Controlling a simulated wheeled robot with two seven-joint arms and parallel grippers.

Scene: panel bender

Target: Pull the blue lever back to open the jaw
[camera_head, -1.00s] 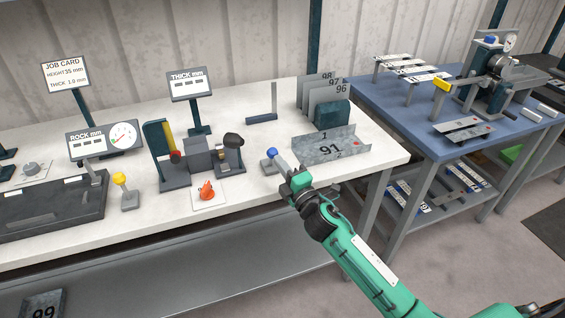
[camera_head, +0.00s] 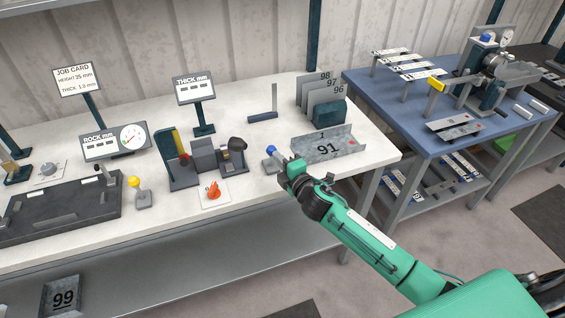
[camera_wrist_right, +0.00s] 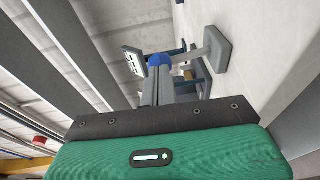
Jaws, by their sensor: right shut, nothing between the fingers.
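The blue lever (camera_head: 271,150) has a blue ball knob on a short grey stem and stands near the front edge of the white bench. In the right wrist view its blue knob (camera_wrist_right: 160,60) shows just beyond the fingertips, with the stem running to a grey base plate (camera_wrist_right: 216,48). My right gripper (camera_head: 281,162) is shut and empty, its tips close beside the knob; I cannot tell whether they touch it. In the wrist view its fingers (camera_wrist_right: 163,84) are together. My left gripper is not in view. I cannot make out which part is the jaw.
A yellow-knobbed lever (camera_head: 135,182) is further left. The blue table (camera_head: 400,115) stands right.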

